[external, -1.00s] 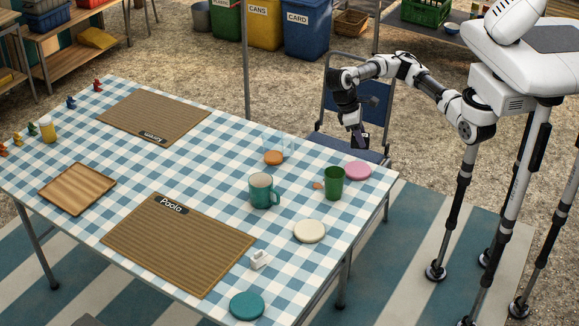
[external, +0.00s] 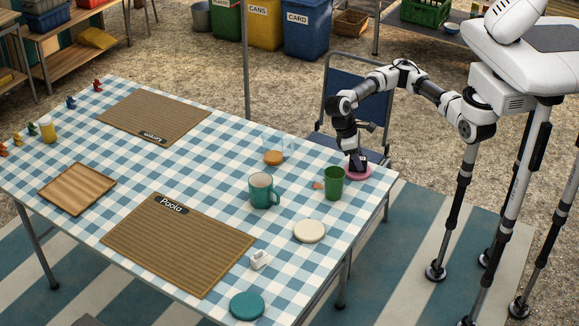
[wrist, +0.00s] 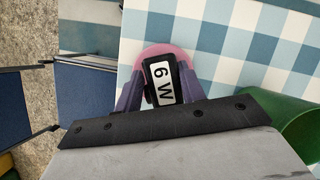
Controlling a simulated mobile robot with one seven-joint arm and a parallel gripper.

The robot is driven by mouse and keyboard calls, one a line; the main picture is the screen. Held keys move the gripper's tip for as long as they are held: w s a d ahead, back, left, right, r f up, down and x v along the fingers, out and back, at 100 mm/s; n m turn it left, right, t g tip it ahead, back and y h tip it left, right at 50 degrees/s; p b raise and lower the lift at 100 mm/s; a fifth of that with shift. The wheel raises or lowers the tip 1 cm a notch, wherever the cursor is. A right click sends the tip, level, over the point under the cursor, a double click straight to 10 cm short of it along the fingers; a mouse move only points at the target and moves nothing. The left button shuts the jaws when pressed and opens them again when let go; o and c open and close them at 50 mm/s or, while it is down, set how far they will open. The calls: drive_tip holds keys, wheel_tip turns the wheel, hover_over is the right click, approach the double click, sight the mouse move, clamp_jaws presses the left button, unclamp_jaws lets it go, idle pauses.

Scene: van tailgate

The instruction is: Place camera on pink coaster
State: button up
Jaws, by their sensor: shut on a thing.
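The camera (wrist: 153,97) is a small black body with a white label in the wrist view, where the label reads "6 W" or "M 9". My gripper (wrist: 155,95) is shut on it, with a finger on each side. In the external view my gripper (external: 357,166) points down at the table's right corner, with the dark camera between its fingers. The pink coaster (external: 347,176) is round and lies directly under the camera; its far edge shows in the wrist view (wrist: 160,50). I cannot tell whether the camera touches it.
A green cup (external: 334,184) stands close left of the pink coaster. A teal mug (external: 262,192), a cream coaster (external: 309,231), a teal coaster (external: 247,305) and a clear glass (external: 277,147) are farther off. A blue chair (external: 350,110) stands behind the table edge.

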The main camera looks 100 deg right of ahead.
drive_tip(key=o, duration=1.1)
drive_tip(key=shift+f, duration=0.1)
drive_tip(key=shift+c, duration=0.2)
drive_tip(key=v, duration=1.2)
drive_tip(key=shift+w, duration=0.1)
